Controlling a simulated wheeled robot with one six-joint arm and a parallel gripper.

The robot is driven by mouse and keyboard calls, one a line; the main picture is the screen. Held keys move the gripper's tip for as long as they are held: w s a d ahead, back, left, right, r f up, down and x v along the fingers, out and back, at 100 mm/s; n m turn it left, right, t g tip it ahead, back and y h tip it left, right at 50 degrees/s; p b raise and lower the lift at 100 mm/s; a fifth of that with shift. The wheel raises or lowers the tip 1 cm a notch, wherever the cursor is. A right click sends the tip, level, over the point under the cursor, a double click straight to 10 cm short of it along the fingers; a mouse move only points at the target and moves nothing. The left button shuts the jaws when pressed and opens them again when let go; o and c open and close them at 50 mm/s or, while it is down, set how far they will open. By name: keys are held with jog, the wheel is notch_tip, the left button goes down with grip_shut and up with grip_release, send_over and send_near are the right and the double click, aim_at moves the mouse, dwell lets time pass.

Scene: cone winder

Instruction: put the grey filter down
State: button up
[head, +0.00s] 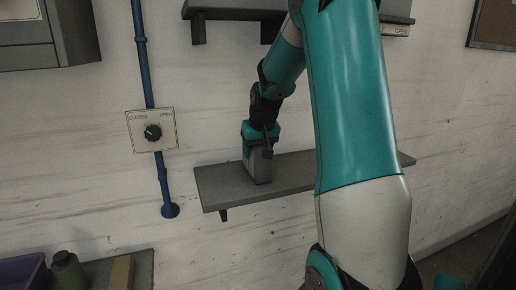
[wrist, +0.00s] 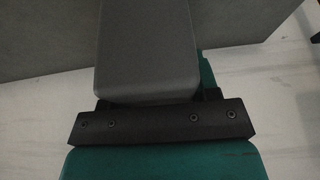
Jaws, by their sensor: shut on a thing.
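The grey filter (head: 259,165) is a grey block at the left part of a grey wall shelf (head: 217,190). My gripper (head: 261,150) is shut on the filter from above. The filter's lower end appears at the shelf surface, but I cannot tell whether it touches. In the wrist view the filter (wrist: 145,50) fills the middle, held at the dark gripper bar, with the grey shelf (wrist: 40,35) behind it. The fingertips are mostly hidden by the filter.
A blue pipe (head: 146,75) with a knob panel (head: 152,132) is on the wall left of the shelf. Another shelf (head: 230,13) is above. My arm hides the shelf's right middle.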

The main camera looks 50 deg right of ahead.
jog(key=shift+f, duration=0.1)
jog(key=o, duration=1)
jog(key=shift+o, duration=0.2)
jog(key=b+v, duration=0.1)
jog(key=v, duration=1.1)
jog(key=shift+b, duration=0.4)
jog(key=a+f+n+y, duration=0.2)
jog(key=a+n, duration=0.1)
jog(key=a, duration=0.8)
jog(key=a+f+n+y, duration=0.2)
jog(key=a+n, duration=0.1)
jog(key=a, duration=0.8)
jog(key=s+a+f+n+g+y, duration=0.2)
jog(key=s+a+f+n, duration=0.3)
jog(key=s+a, duration=1.1)
jog(key=shift+s+a+f+n+g+y, duration=0.3)
jog(key=shift+a+n+g, duration=0.25)
jog(key=shift+n+g, duration=0.45)
